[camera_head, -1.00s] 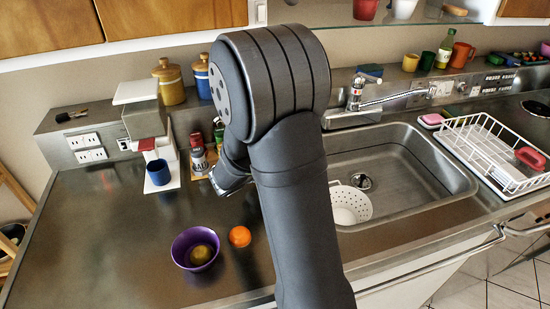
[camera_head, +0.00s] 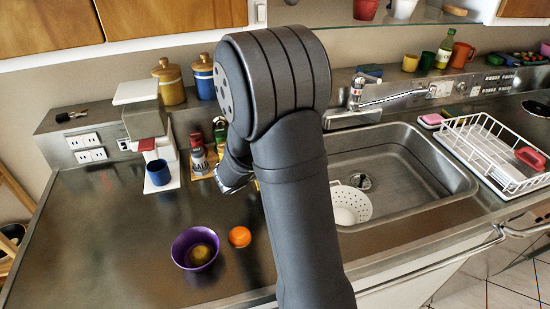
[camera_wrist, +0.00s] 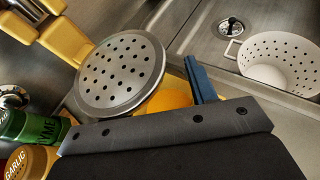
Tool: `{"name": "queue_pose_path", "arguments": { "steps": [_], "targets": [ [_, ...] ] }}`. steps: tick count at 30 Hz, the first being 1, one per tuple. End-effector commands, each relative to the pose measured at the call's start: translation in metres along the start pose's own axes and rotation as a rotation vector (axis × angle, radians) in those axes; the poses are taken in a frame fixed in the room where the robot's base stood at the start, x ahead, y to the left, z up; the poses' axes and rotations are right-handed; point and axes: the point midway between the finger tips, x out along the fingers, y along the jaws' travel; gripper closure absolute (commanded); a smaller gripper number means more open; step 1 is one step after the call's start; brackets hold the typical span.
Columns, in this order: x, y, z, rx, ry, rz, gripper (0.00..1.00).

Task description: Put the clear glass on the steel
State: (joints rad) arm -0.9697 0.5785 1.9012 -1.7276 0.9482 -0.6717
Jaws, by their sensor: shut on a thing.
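My gripper (camera_head: 236,180) is low over the back of the steel counter (camera_head: 110,235), mostly hidden behind my arm in the head view. In the wrist view, a blue finger stands beside a round perforated steel lid (camera_wrist: 122,72). My gripper is shut on the lidded shaker, which I take to be the clear glass. Its side shows little, with yellow below the lid. Whether its base touches anything is hidden.
A blue cup (camera_head: 158,172), purple bowl (camera_head: 190,238) and orange (camera_head: 240,237) are on the counter. The sink (camera_head: 400,175) holds a white colander (camera_head: 350,205). The front-left counter is clear.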

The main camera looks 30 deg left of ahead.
Motion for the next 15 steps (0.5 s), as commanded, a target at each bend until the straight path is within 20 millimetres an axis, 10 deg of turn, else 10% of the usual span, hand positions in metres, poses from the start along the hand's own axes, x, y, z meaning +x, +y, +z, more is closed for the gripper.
{"name": "queue_pose_path", "arguments": {
  "steps": [15],
  "targets": [
    [-0.0069,-0.0082,-0.0017,0.001,0.0,0.0,0.74]
  ]
}}
